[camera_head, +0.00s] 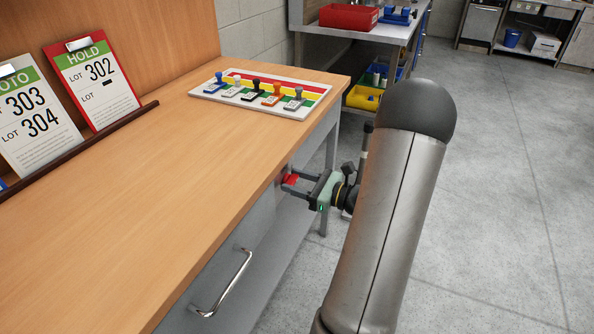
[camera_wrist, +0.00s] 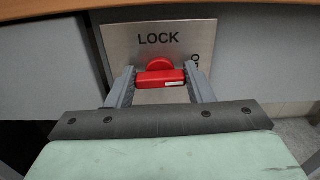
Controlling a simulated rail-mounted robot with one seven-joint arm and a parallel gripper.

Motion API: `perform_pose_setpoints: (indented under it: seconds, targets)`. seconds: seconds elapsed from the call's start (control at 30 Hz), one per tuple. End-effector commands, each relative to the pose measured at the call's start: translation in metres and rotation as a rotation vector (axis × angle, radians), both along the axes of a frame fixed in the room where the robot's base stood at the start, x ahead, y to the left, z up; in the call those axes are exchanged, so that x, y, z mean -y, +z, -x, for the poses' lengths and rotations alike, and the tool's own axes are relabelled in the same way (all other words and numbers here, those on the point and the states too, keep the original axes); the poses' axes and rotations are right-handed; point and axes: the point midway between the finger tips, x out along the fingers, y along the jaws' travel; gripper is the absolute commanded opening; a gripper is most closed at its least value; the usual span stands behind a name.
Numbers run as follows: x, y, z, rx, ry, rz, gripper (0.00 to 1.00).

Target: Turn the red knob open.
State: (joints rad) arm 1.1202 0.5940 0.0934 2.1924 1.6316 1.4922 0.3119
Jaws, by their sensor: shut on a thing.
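The red knob (camera_wrist: 160,76) sits on a metal plate (camera_wrist: 118,39) marked LOCK, on the front of the wooden-topped bench. Its grip bar lies about level across the plate in the wrist view. My gripper (camera_wrist: 160,79) has one finger at each end of the bar and is shut on it. In the head view, the red knob (camera_head: 291,179) shows small at the bench's front face, between the fingers of my gripper (camera_head: 289,182). The bench top's edge and my arm hide most of the plate there. A small dark mark stands at the plate's right side in the wrist view.
The bench top (camera_head: 150,190) holds a stamp board (camera_head: 205,93) with several stamps, and two lot cards lean at the left. A drawer handle (camera_head: 222,286) sticks out of the bench front, nearer than the knob. Open floor (camera_head: 500,200) lies to the right.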

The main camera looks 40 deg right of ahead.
Motion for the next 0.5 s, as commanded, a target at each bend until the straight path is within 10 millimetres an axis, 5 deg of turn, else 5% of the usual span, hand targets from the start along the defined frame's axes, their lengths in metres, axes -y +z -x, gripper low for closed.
perform_pose_setpoints:
  seconds: [0.4,0.43,0.5]
  targets:
    - [0.0001,-0.0007,-0.0001,-0.025,0.0,-0.053,0.24]
    - [0.0001,-0.0007,-0.0001,-0.025,0.0,-0.053,0.53]
    - [0.0001,-0.0007,-0.0001,-0.025,0.0,-0.053,0.69]
